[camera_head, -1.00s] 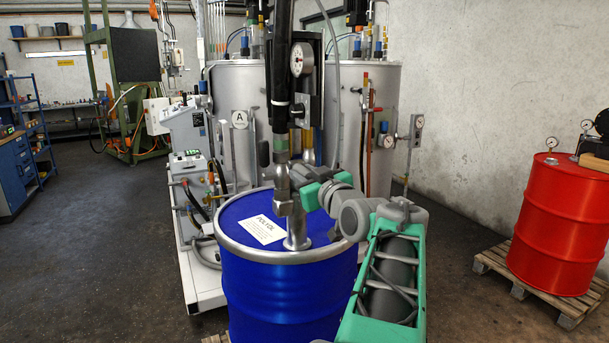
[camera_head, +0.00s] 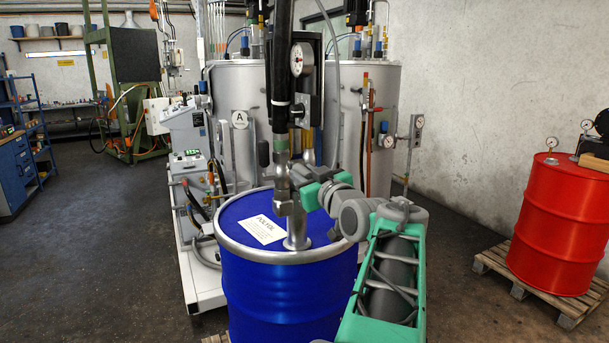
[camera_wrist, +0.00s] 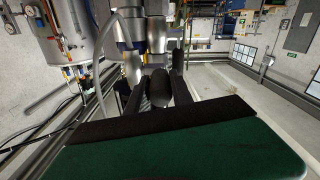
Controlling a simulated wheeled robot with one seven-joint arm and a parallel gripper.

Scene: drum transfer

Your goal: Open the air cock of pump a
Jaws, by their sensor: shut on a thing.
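Pump A (camera_head: 282,75) is a dark upright tube with a metal lower part, standing in the top of the blue drum (camera_head: 290,290). A round gauge (camera_head: 302,60) sits on its upper side. My gripper (camera_wrist: 159,82) is shut on a dark, rounded part (camera_wrist: 159,92) seen between its two dark fingers in the wrist view. This part is close against the metal body (camera_wrist: 155,38) of the pump; I take it for the air cock's handle. In the head view my green and grey wrist (camera_head: 325,193) reaches the pump's lower part from the right. The fingertips and the cock's angle are hidden there.
Tall grey tanks (camera_head: 238,90) stand right behind the pump, with a hose (camera_head: 340,100) hanging close by. A red drum (camera_head: 560,225) on a pallet (camera_head: 500,270) stands at right. The floor at left is clear.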

